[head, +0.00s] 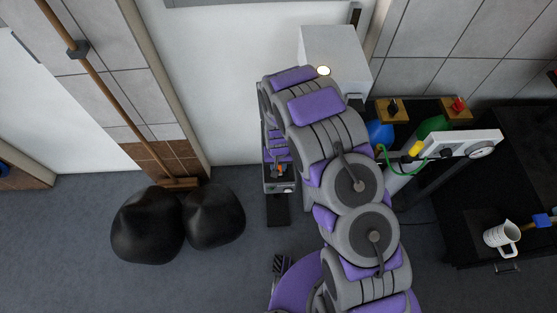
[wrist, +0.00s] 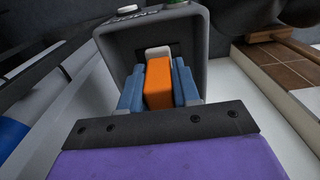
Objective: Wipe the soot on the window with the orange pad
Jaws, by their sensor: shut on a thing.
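The orange pad (wrist: 160,90) is a block between the blue fingers of my gripper (wrist: 158,76), which is shut on it. A small pale piece (wrist: 158,52) shows at the pad's far end. The pad is at the mouth of an open dark grey box (wrist: 205,50); how deep it sits is hard to tell. In the head view the box (head: 277,187) stands near the white wall, with a bit of orange inside, and my arm hides much of it. I can make out no window or soot in either view.
Two black sacks (head: 148,226) and a broom (head: 105,90) are at the left. A white cabinet (head: 335,50) is on the wall. At the right are blue and green cylinders (head: 380,133), a gauge panel (head: 465,145) and a dark table with a white jug (head: 502,237).

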